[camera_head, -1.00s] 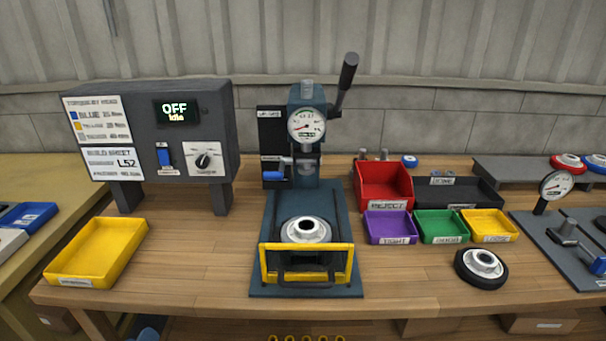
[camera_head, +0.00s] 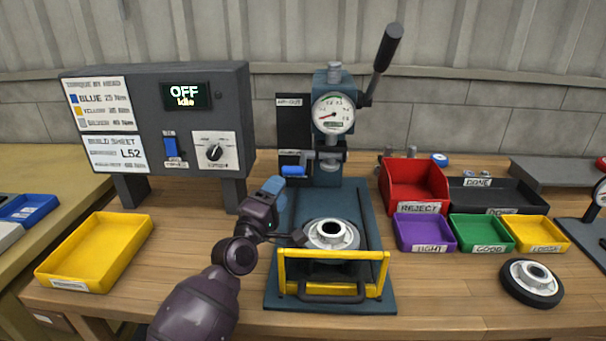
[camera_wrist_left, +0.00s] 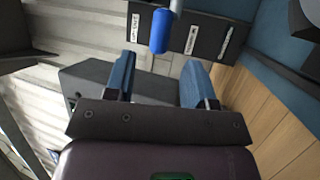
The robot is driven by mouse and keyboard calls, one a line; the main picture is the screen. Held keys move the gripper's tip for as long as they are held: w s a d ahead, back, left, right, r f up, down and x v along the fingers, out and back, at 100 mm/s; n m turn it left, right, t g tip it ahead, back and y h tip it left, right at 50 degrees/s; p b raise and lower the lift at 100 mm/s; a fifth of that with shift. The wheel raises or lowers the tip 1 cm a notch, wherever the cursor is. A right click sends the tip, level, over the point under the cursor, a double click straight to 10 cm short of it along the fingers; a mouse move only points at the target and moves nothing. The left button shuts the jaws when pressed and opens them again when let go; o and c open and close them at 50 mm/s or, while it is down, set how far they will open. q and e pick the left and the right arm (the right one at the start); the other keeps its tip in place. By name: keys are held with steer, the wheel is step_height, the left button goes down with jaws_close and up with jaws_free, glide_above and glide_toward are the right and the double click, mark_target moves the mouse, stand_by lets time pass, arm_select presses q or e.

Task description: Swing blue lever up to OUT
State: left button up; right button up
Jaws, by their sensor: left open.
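The blue lever (camera_head: 293,171) sticks out low on the press column, beside the lower label on the black plate (camera_head: 290,122). In the left wrist view the blue lever grip (camera_wrist_left: 161,31) lies ahead of the two blue fingers, near the middle of the gap, not between them. My left gripper (camera_head: 271,188) is in front of and just below the lever, to its left. Its jaws (camera_wrist_left: 157,78) are open and empty. The plate in the wrist view carries several small labels. My right gripper is not in view.
A wheel hub (camera_head: 331,234) sits on the press base behind a yellow guard frame (camera_head: 335,255). The grey control box (camera_head: 215,120) reading OFF Idle stands left. A yellow tray (camera_head: 95,250) lies front left. Red, purple, green and yellow bins stand right.

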mark_target(290, 174)
arm_select(q)
steer(key=b+x, duration=0.1)
steer(key=x, duration=0.5)
steer(key=shift+w+f, duration=0.1)
steer(key=shift+f, duration=0.1)
steer(key=shift+x, duration=0.8)
steer(key=shift+r, duration=0.15)
jaws_close()
